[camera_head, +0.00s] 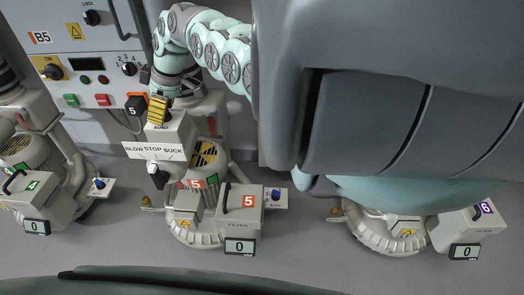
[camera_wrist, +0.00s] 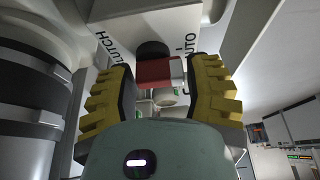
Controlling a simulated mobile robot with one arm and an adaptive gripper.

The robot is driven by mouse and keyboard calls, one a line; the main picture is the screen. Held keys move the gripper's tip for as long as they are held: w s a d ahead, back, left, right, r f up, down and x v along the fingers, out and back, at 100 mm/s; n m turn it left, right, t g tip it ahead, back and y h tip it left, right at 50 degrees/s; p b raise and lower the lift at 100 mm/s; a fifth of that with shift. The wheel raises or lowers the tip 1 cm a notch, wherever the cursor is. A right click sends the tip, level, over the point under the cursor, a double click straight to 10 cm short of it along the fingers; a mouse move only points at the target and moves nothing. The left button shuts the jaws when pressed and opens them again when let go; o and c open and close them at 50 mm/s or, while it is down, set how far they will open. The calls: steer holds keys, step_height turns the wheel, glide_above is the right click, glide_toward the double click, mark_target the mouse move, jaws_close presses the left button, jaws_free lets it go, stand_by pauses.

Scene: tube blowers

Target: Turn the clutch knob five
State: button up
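The clutch knob (camera_wrist: 158,72) shows in the wrist view as a red block with a white end and a dark round part. It sits on a pale box face (camera_wrist: 150,25) marked CLUTCH on the left and AUTO on the right. My gripper (camera_wrist: 163,68) has its yellow fingers apart, one on each side of the knob. They are very close to it, and I cannot see clear contact. In the head view, a yellow finger (camera_head: 157,109) is above the BLOW STOP SUCK box (camera_head: 165,150) of blower five (camera_head: 240,210). The knob is hidden there.
Blower four (camera_head: 40,200) stands to the left and blower six (camera_head: 470,228) to the right, partly behind my grey body. A control panel (camera_head: 85,65) is on the back wall.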

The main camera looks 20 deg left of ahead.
steer(key=o, duration=0.4)
steer(key=shift+r, duration=0.1)
steer(key=v, duration=1.2)
steer(key=shift+d, duration=0.1)
